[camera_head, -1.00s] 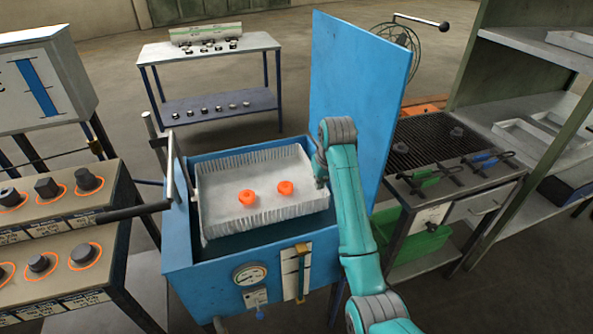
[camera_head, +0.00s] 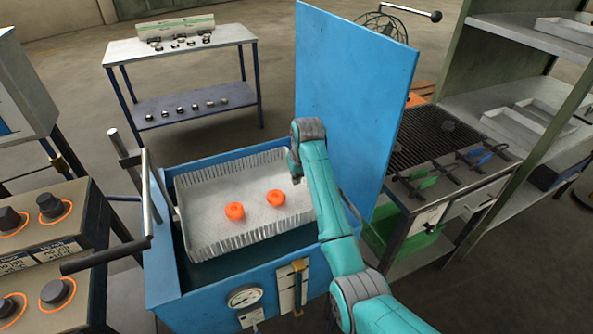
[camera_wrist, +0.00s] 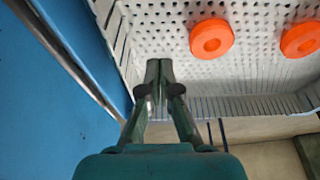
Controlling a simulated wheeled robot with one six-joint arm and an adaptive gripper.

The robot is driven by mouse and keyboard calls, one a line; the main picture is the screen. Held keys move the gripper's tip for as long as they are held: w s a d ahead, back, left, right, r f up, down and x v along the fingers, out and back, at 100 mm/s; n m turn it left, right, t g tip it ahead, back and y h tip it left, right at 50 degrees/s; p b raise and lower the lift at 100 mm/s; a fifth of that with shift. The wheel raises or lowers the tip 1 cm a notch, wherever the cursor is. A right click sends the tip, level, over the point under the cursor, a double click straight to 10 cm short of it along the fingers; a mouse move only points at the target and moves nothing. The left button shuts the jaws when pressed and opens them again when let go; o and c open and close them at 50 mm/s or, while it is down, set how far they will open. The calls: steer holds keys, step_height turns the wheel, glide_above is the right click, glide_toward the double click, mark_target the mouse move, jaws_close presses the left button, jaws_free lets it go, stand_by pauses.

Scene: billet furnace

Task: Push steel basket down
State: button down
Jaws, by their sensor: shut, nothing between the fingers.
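The steel basket (camera_head: 222,182) is a light perforated tray with slatted walls. It sits in the upper part of the blue tank (camera_head: 160,262), with a dark gap at its front. Two orange glowing billets (camera_head: 234,211) lie on its floor, and they also show in the wrist view (camera_wrist: 211,38). My gripper (camera_wrist: 158,72) is shut and empty, its fingertips over or at the basket's edge beside the perforated floor. I cannot tell whether they touch it. In the head view my arm's end hides the basket's right rim.
The tank's blue lid (camera_head: 350,100) stands upright just right of my arm. A metal handle bar (camera_head: 105,256) juts out at the left near the knob panels (camera_head: 45,222). A grill table (camera_head: 430,150) stands right; a small table (camera_head: 185,50) stands behind.

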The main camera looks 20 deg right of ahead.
mark_target(295, 194)
steer(key=x, duration=0.5)
steer(key=shift+s+f, duration=0.2)
steer(key=shift+s, duration=0.2)
steer(key=shift+f, duration=0.55)
step_height(295, 194, down, 19)
steer(key=shift+w+r, duration=0.1)
stand_by(0.4)
